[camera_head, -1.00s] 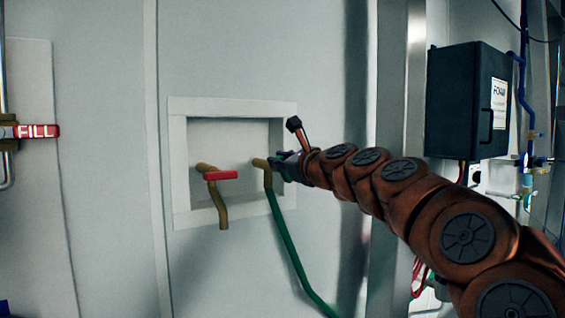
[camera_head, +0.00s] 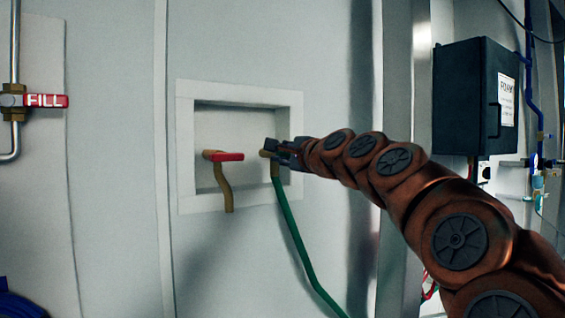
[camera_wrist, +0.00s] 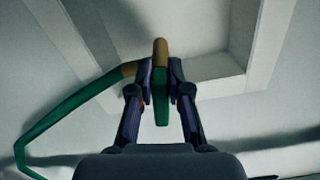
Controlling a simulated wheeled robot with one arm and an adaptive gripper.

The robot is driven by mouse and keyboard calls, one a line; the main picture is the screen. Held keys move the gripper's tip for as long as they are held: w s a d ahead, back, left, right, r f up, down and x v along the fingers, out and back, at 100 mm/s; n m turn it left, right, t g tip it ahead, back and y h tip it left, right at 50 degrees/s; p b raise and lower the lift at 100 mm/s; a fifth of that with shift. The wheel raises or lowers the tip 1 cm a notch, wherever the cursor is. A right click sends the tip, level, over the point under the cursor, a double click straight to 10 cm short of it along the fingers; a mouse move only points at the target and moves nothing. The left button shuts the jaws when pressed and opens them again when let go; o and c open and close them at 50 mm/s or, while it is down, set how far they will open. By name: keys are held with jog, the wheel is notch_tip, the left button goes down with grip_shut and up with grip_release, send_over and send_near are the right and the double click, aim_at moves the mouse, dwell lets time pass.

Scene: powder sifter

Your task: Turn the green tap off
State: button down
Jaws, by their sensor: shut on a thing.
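The green tap has a brass body (camera_head: 268,154) at the right side of the wall recess. Its green handle (camera_wrist: 162,110) shows in the wrist view, pointing from the brass body (camera_wrist: 160,50) back between the fingers. My gripper (camera_head: 284,150) reaches the tap from the right. In the wrist view my gripper (camera_wrist: 161,92) is shut on the green handle, one finger on each side. In the head view the fingers hide the handle.
A second tap with a red handle (camera_head: 227,157) is left of the green one in the recess (camera_head: 235,95). A green hose (camera_head: 292,235) hangs from the green tap. A FILL valve (camera_head: 45,101) is far left; a dark box (camera_head: 465,100) is right.

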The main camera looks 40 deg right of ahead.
jog(key=shift+f+n+b, duration=0.3)
jog(key=shift+n+b, duration=0.55)
jog(key=shift+n, duration=0.15)
jog(key=c, duration=1.1)
grip_release()
jog(key=shift+s, duration=0.15)
jog(key=s, duration=1.1)
jog(key=shift+s+a, duration=0.4)
